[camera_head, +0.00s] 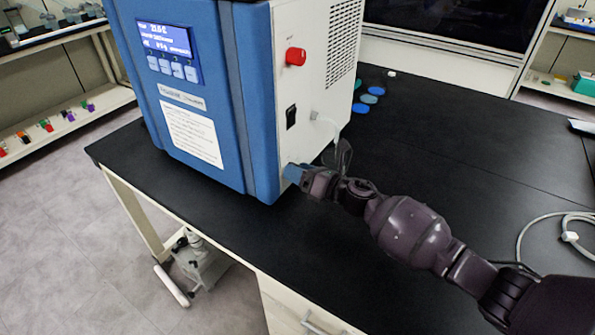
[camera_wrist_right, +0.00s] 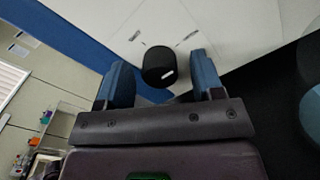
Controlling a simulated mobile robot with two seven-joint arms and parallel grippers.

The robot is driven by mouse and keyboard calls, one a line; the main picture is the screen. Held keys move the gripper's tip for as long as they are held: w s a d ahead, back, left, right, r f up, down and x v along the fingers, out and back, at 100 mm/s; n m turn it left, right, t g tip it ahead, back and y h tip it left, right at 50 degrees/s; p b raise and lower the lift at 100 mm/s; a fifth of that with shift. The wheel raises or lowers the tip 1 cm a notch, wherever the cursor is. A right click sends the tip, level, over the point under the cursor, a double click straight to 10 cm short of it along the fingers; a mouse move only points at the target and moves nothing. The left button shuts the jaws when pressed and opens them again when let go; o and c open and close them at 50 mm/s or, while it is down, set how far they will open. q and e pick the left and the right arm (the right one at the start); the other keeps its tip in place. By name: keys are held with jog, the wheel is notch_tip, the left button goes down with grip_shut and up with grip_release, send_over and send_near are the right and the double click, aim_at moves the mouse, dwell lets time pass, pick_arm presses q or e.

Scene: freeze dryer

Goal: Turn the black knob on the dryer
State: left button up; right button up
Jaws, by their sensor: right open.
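The freeze dryer (camera_head: 206,95) is a blue and white box standing on the black bench. In the right wrist view, the black knob (camera_wrist_right: 159,66) sticks out from the dryer's white side panel, with a small white mark on it. My right gripper (camera_head: 290,172) is at the lower part of that side panel and hides the knob in the head view. In the right wrist view, its two blue fingers (camera_wrist_right: 161,82) are open, one on each side of the knob, with gaps to it. My left gripper is not in view.
On the same panel are a red knob (camera_head: 295,56), a black switch (camera_head: 291,117) and a clear tube fitting (camera_head: 325,122) just above my right gripper. Blue discs (camera_head: 369,99) lie behind the dryer. A white cable (camera_head: 568,236) lies at the right; the bench's middle is clear.

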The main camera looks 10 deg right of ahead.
jog(key=v, duration=1)
jog(key=shift+s+d, duration=0.15)
